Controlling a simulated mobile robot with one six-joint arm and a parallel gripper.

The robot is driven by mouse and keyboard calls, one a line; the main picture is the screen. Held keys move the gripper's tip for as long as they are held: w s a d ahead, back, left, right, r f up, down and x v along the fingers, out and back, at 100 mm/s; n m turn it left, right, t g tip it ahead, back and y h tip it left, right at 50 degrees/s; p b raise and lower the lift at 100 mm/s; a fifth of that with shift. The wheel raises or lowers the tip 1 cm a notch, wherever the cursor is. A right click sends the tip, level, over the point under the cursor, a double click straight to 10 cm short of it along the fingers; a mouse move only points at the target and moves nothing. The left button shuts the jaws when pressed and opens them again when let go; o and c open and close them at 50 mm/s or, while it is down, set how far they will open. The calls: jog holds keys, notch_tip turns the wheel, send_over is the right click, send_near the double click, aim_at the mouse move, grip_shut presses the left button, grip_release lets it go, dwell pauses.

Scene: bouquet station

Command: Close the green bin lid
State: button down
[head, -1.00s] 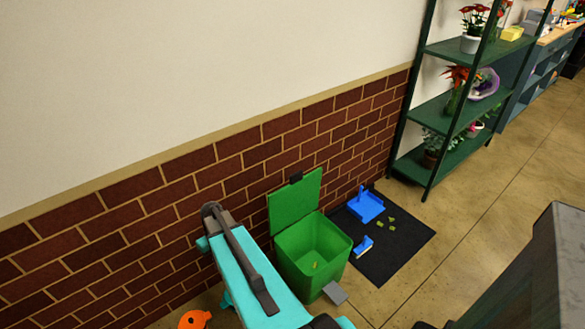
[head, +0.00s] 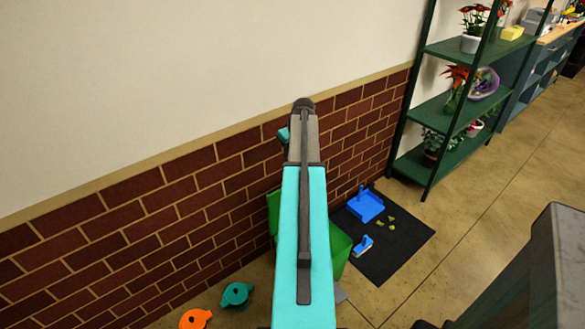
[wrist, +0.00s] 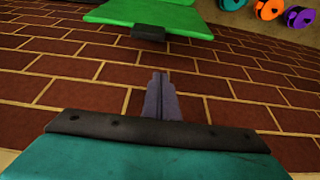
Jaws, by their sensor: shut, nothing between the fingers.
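The green bin (head: 341,250) stands on the floor by the brick wall, mostly hidden behind my arm in the head view. Its green lid (head: 273,208) is raised open on the wall side; only its left edge shows there. In the wrist view the lid (wrist: 150,13) is at the top, with a dark tab (wrist: 148,33) on its edge. My gripper (wrist: 160,76) is shut and empty, pointing towards the tab, with a visible gap in the picture. Depth between them is hard to tell. The head view does not clearly show my fingers.
The brick wall (head: 180,195) is close behind the lid. An orange object (head: 195,319) and a teal one (head: 236,294) lie left of the bin. A purple one (wrist: 298,18) shows in the wrist view. Right are a black mat (head: 395,248), blue dustpan (head: 366,205) and green shelf (head: 440,158).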

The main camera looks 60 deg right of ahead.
jog(key=shift+s+d+r, duration=0.25)
jog(key=shift+d+r, duration=0.1)
jog(key=shift+d, duration=0.1)
jog(key=shift+s+a+f+p, duration=0.1)
jog(key=shift+f+p, duration=0.45)
jog(key=shift+f, duration=1.85)
jog(key=shift+s+f+p, duration=0.1)
jog(key=shift+f+p, duration=0.45)
jog(key=shift+f, duration=1.8)
